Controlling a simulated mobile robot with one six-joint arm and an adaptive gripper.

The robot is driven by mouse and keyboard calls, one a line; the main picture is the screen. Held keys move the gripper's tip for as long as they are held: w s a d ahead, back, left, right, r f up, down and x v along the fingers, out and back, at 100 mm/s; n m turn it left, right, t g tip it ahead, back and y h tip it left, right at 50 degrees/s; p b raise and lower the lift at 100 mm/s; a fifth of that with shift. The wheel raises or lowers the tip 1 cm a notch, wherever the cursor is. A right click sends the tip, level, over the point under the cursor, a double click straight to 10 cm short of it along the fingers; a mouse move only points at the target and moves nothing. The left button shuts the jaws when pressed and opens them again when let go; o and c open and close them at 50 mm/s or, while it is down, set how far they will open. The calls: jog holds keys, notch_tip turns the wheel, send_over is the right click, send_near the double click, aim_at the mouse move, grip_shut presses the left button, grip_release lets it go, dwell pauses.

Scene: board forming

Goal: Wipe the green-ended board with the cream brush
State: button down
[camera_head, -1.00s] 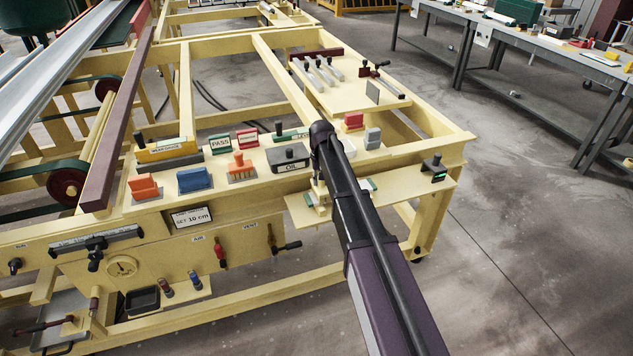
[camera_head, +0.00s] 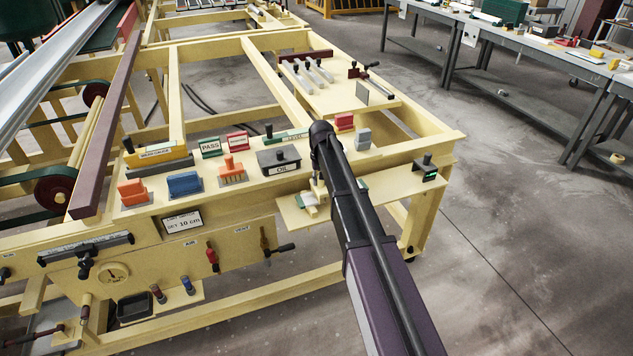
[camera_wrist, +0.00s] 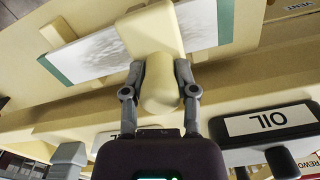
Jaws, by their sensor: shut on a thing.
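My gripper (camera_wrist: 160,90) is shut on the upright handle of the cream brush (camera_wrist: 152,30) in the wrist view. The brush's wide head lies over the middle of the green-ended board (camera_wrist: 92,62), and I cannot tell whether it touches. The board is white with a green end at the left and a grey, mottled patch beside the brush. In the head view, my gripper is mostly hidden behind my arm. The cream brush (camera_head: 311,210) shows below it, over the board, whose other green end (camera_head: 361,183) shows right of my arm.
The board lies on a cream shelf (camera_head: 398,183) at the bench's front, with a dark clamp-like part (camera_head: 428,168) at its right. The black OIL box (camera_head: 279,161) stands close on the bench top. Red (camera_head: 344,121) and grey blocks are behind my arm.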

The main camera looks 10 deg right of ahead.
jog(key=shift+d, duration=0.4)
jog(key=shift+w, duration=0.1)
jog(key=shift+w+d, duration=0.25)
jog(key=shift+d, duration=0.6)
jog(key=shift+w+d, duration=0.2)
jog(key=shift+d, duration=0.6)
jog(key=shift+w+d, duration=0.2)
jog(key=shift+d, duration=0.6)
jog(key=shift+w+d, duration=0.2)
jog(key=shift+d, duration=0.6)
jog(key=shift+d, duration=0.1)
jog(key=shift+w+d, duration=0.25)
jog(key=shift+d, duration=0.55)
jog(key=shift+w+d, duration=0.25)
jog(key=shift+d, duration=0.5)
jog(key=shift+s+a, duration=0.15)
